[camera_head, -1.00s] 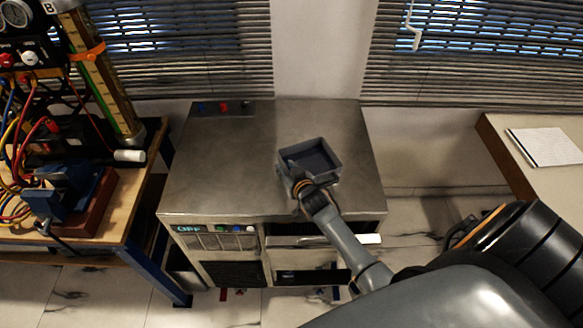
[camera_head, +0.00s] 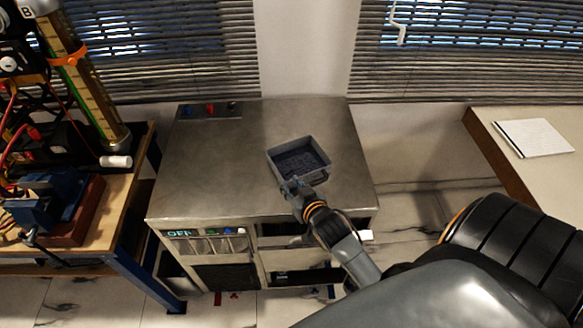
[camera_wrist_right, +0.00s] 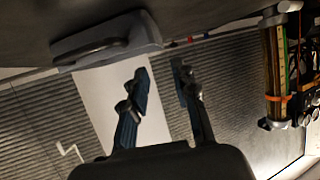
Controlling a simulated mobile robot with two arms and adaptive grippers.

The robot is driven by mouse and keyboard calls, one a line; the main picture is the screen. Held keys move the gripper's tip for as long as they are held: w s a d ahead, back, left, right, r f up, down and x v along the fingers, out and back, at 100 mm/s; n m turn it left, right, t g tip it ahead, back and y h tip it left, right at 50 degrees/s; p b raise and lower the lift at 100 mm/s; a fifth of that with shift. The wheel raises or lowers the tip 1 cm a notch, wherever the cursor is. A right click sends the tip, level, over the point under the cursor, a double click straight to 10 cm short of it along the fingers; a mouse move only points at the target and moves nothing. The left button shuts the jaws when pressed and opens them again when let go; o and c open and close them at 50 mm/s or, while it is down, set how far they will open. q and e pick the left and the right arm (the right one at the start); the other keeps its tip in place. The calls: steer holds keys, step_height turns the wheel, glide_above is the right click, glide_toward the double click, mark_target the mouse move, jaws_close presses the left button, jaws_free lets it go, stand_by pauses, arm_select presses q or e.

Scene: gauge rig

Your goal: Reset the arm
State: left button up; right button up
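A grey open-topped bin (camera_head: 290,147) stands on the metal top of a cabinet (camera_head: 225,165). My right gripper (camera_head: 291,185) is at the bin's front side, close to its handle. In the right wrist view the bin (camera_wrist_right: 145,36) shows its handle bar (camera_wrist_right: 90,50). There, the two fingers of my right gripper (camera_wrist_right: 161,78) are spread with nothing between them, and they look apart from the bin. My left gripper is in neither view.
A wooden bench (camera_head: 125,185) with a blue vise (camera_head: 50,190) and a gauge rig (camera_head: 82,80) stands at left. A desk (camera_head: 515,165) with a paper pad (camera_head: 535,138) is at right. The cabinet top left of the bin is clear.

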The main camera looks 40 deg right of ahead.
stand_by(0.4)
steer(key=s+a+n+g+y, duration=0.15)
steer(key=s+a+g, duration=0.35)
steer(key=s, duration=0.6)
steer(key=s+a+n+g+y, duration=0.15)
steer(key=s+a+g, duration=0.4)
steer(key=s, duration=0.55)
step_height(320, 180, down, 30)
steer(key=s+n+b, duration=0.1)
steer(key=s+b, duration=0.1)
steer(key=b, duration=0.2)
steer(key=s+d+f+g+b, duration=0.1)
steer(key=s+d+f+b, duration=0.1)
steer(key=s+f, duration=1.4)
steer(key=shift+s+d+f+g+h, duration=0.3)
steer(key=shift+d+f+g, duration=0.1)
steer(key=shift+f, duration=0.55)
